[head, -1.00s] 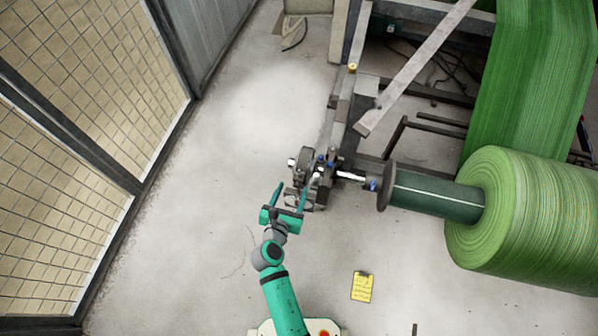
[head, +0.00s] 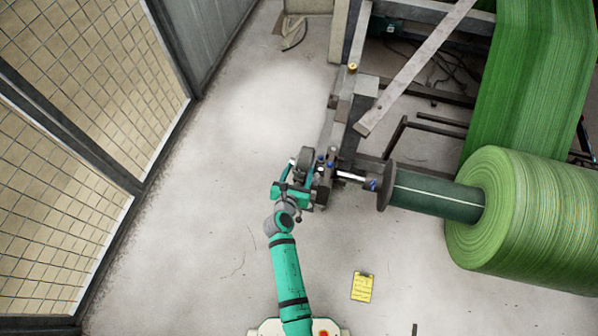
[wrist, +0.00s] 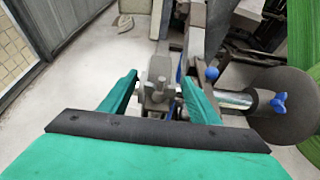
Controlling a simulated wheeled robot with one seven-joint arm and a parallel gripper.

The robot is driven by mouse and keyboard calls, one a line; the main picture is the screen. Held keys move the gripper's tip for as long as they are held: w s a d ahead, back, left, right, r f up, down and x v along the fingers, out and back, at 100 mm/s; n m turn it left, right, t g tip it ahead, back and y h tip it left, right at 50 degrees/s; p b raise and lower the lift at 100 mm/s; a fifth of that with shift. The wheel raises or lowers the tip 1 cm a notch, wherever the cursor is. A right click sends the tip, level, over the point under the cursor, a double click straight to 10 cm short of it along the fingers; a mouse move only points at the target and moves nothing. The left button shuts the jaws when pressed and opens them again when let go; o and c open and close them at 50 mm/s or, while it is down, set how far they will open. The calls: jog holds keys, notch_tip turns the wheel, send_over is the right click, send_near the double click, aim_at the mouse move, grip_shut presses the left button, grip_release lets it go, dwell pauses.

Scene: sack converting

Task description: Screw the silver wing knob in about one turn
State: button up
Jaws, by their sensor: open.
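In the wrist view, a grey-silver knob-like part (wrist: 159,91), which appears to be the silver wing knob, sits on the machine's shaft-end mechanism. My gripper (wrist: 160,79) is open, with one teal finger to the left of this part and the other to the right. A gap shows on the left side; whether the right finger touches anything I cannot tell. In the head view, my gripper (head: 298,178) is right up at the mechanism (head: 322,172), and the knob is too small and covered to make out.
A mesh fence (head: 75,110) is left; floor between is clear.

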jog(key=c, duration=1.1)
jog(key=shift+o, duration=0.2)
jog(key=shift+m+h, duration=0.3)
jog(key=m+g+h, duration=0.2)
jog(key=m+h, duration=0.1)
jog(key=shift+w+a+r+m+h, duration=0.1)
jog(key=shift+m+h, duration=0.2)
jog(key=shift+h, duration=0.1)
jog(key=m+g+h, duration=0.3)
jog(key=m+g, duration=0.1)
jog(key=shift+m+h, duration=0.3)
jog(key=m+g+h, duration=0.1)
jog(key=m+g, duration=0.1)
jog(key=g, duration=0.1)
jog(key=m+g+h, duration=0.1)
jog(key=m+g, duration=0.1)
jog(key=m, duration=0.1)
jog(key=shift+g, duration=0.4)
jog(key=shift+m+g, duration=1.1)
jog(key=shift+g, duration=0.2)
jog(key=shift+s+m+g, duration=0.2)
jog(key=shift+m+g, duration=0.5)
jog(key=shift+g, duration=0.1)
